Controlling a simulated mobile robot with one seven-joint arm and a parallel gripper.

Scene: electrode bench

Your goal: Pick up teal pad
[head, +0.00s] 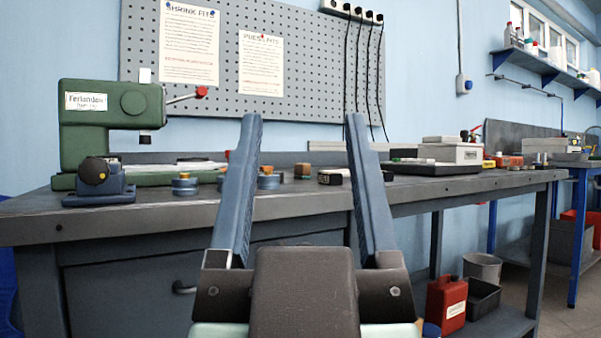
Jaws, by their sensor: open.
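My gripper (303,120) is in the foreground with its two blue fingers wide apart and nothing between them. It points toward the dark grey workbench (120,216). I cannot make out a teal pad for certain. Small items lie on the bench top behind the fingers: a blue-grey round piece (185,186) left of the left finger, another round piece (268,181) and a brown block (303,171) seen between the fingers. The left finger hides part of the bench top. The low viewing angle makes the small items hard to tell apart.
A green press (112,130) with a red-knobbed lever stands at the bench's left, with a blue block with a black knob (100,181) in front. A dark tray (424,168) and white box (451,152) stand to the right. A pegboard (300,60) is behind. A red canister (446,304) is below.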

